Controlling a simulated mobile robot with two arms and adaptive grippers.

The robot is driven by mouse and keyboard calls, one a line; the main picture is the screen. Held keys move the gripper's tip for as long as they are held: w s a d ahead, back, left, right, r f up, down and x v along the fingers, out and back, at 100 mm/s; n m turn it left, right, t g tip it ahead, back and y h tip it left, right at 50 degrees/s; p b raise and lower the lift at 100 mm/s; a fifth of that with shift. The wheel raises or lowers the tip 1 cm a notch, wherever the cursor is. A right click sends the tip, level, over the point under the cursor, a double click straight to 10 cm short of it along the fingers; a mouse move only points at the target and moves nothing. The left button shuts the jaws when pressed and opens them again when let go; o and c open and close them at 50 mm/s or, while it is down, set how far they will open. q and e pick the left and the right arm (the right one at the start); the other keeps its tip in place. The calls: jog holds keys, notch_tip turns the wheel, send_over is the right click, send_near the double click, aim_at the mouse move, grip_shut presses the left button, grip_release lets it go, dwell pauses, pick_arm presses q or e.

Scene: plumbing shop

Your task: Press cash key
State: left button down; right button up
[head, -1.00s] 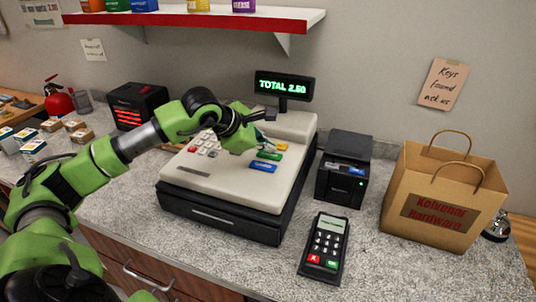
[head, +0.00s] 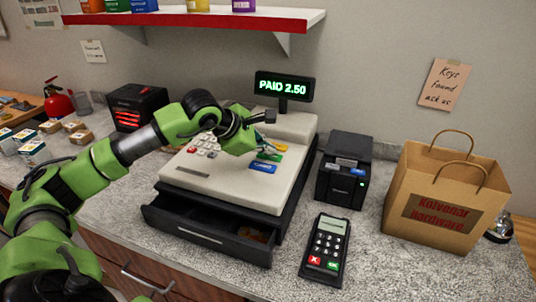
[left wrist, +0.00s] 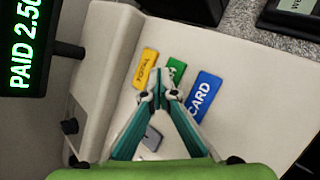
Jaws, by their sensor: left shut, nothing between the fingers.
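The cash register (head: 232,175) stands on the counter, and its display (head: 284,87) reads PAID 2.50. Its cash drawer (head: 205,228) is open at the front. The green key (left wrist: 175,70) lies between the yellow TOTAL key (left wrist: 146,68) and the blue CARD key (left wrist: 203,96) in the left wrist view; its label is partly hidden by my fingertips. My left gripper (left wrist: 165,94) is shut and empty, with its tips at the green key; I cannot tell whether they touch it. The blue key also shows in the head view (head: 263,168). My right gripper is not in view.
A card terminal (head: 325,249) lies in front of a black receipt printer (head: 344,170), right of the register. A paper bag (head: 440,200) stands at the right. A black heater-like box (head: 137,106) stands behind my left arm. A red-edged shelf (head: 200,20) hangs above.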

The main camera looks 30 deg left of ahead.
aim_at(268, 156)
pick_arm(q)
jog(key=shift+r, duration=0.45)
jog(key=shift+r+p, duration=1.9)
jog(key=shift+r, duration=1.15)
